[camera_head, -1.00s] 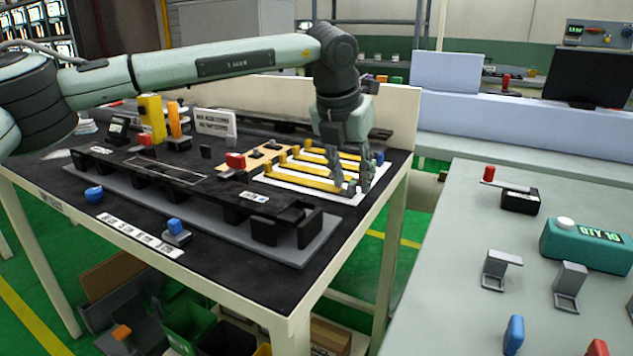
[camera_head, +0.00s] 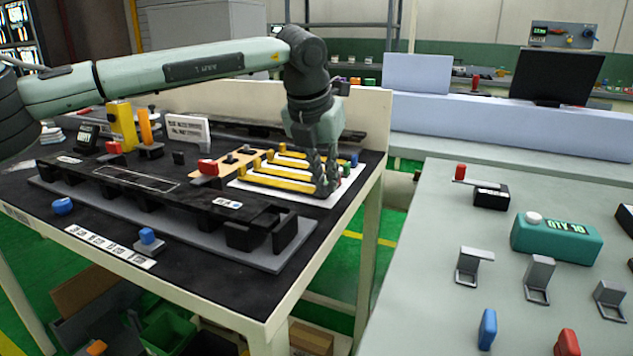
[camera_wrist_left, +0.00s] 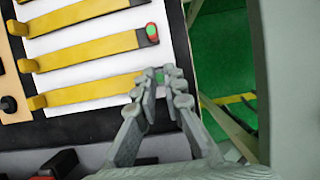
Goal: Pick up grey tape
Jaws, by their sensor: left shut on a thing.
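Yellow strips lie side by side on a white board (camera_head: 238,186) near the table's right end; they also show in the left wrist view (camera_wrist_left: 95,55). Small coloured ends sit at their right tips. My left gripper (camera_head: 327,188) reaches down to the right end of the nearest strip. In the left wrist view its fingertips (camera_wrist_left: 165,80) are shut on a small grey piece, the grey tape, with a green patch showing between them. The fingers hide most of this piece. I cannot tell whether it is clear of the strip. My right gripper is not in view.
A long black rack (camera_head: 180,195) stands in front of the board. A red block (camera_head: 208,167) sits beside the strips. A low cream wall (camera_head: 235,95) rises behind. A grey-green table (camera_head: 430,270) with clips and a teal box (camera_head: 556,238) is to the right.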

